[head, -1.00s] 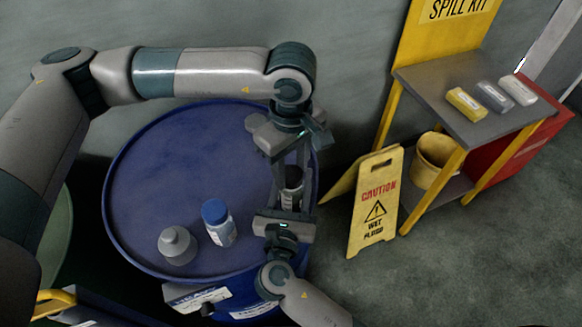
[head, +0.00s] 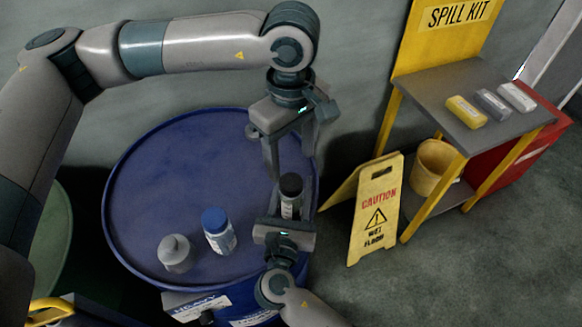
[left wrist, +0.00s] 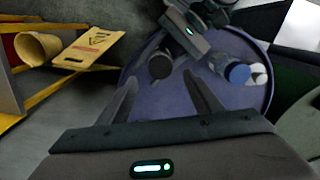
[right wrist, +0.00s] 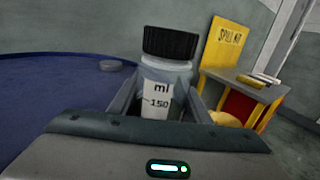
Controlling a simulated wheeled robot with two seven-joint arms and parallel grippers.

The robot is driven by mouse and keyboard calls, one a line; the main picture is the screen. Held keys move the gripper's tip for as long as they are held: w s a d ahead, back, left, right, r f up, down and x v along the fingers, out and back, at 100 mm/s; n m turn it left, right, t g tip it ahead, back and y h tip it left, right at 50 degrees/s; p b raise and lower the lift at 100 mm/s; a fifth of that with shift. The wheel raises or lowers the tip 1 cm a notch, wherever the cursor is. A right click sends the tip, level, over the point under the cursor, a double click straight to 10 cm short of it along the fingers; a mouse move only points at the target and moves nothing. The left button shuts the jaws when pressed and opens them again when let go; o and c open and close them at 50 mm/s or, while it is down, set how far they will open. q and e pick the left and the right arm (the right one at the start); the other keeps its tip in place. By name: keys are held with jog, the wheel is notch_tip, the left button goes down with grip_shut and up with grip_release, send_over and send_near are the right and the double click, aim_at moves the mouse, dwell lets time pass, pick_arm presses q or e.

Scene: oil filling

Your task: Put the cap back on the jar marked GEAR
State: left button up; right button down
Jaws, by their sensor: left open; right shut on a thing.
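A clear jar (right wrist: 160,95) with a grey "ml 150" scale stands upright between the fingers of my right gripper (head: 288,208), which is shut on it. A black ribbed cap (right wrist: 170,43) sits on top of this jar; it also shows from above in the left wrist view (left wrist: 160,66). No GEAR marking is readable. My left gripper (head: 290,165) is open and empty, above the black cap and apart from it. On the blue drum (head: 165,175) stand a white bottle with a blue cap (head: 214,219) and a grey-white bottle (head: 176,253).
A flat grey round piece (right wrist: 97,65) lies on the drum top. A yellow caution sign (head: 375,215) and a spill kit stand (head: 455,105) with several small packs are to the right. The drum's left and middle top is clear.

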pick_arm(q)
jog(key=shift+r, duration=2.5)
pick_arm(e)
jog(key=c, duration=0.9)
grip_release()
pick_arm(q)
notch_tip(320, 180, up, 3)
jog(key=p, duration=0.3)
pick_arm(e)
jog(key=s+a, duration=0.3)
jog(key=s, duration=1.4)
jog(key=shift+s, duration=0.1)
